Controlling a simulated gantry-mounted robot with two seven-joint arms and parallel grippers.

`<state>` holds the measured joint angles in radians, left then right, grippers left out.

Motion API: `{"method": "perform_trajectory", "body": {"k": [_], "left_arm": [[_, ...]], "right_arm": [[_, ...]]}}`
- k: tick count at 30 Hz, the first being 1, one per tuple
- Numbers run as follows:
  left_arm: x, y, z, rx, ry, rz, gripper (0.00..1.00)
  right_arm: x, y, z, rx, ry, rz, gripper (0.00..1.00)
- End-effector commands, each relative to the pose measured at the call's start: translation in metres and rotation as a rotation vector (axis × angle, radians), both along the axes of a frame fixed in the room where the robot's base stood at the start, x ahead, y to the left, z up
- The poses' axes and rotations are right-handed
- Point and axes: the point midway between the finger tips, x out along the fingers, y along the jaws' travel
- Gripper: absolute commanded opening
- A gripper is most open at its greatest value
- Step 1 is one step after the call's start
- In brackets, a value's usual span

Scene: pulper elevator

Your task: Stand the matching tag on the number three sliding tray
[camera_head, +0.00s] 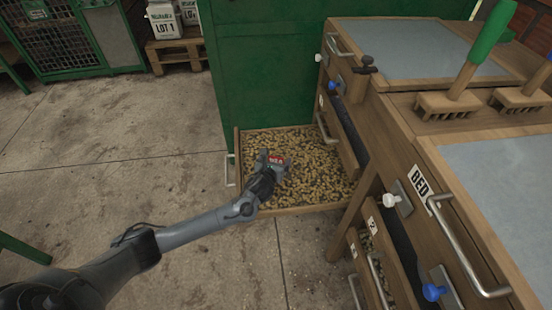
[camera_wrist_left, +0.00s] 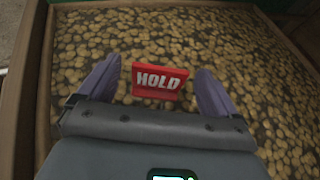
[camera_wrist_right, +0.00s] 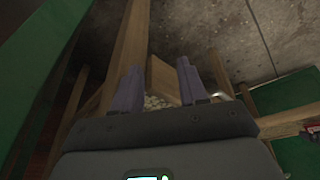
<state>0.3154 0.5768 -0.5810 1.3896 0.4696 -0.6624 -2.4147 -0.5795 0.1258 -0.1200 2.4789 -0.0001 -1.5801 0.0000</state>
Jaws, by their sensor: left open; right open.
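A red tag (camera_wrist_left: 159,82) lettered HOLD stands upright in the left wrist view, over an open wooden tray (camera_head: 300,209) filled with pale brown beans. The left gripper is open, with one finger on each side of the tag and a gap at both sides. I cannot tell whether the tag's base touches the beans. No number is readable on this tray. My right gripper (camera_wrist_right: 153,88) is open and empty in its wrist view, and outside the head view.
A wooden bench (camera_head: 395,130) with metal handles, blue and white knobs and a BED label fills the right. Lower drawers (camera_head: 372,262) beneath it carry small number plates. A green panel (camera_head: 262,70) rises behind the tray.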

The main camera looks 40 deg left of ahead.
Motion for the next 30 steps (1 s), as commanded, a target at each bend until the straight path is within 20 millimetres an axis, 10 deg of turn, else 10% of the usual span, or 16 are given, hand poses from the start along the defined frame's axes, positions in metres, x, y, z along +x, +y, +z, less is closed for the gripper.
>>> {"method": "perform_trajectory", "body": {"k": [15, 30], "left_arm": [[-0.074, -0.034, 0.038, -0.001, 0.002, -0.003, 0.93], [-0.090, -0.041, 0.041, -0.001, 0.001, -0.001, 0.93]], "right_arm": [[0.000, 0.001, 0.064, 0.004, -0.002, -0.002, 0.43], [0.000, 0.002, 0.071, 0.010, -0.002, -0.006, 0.43]]}}
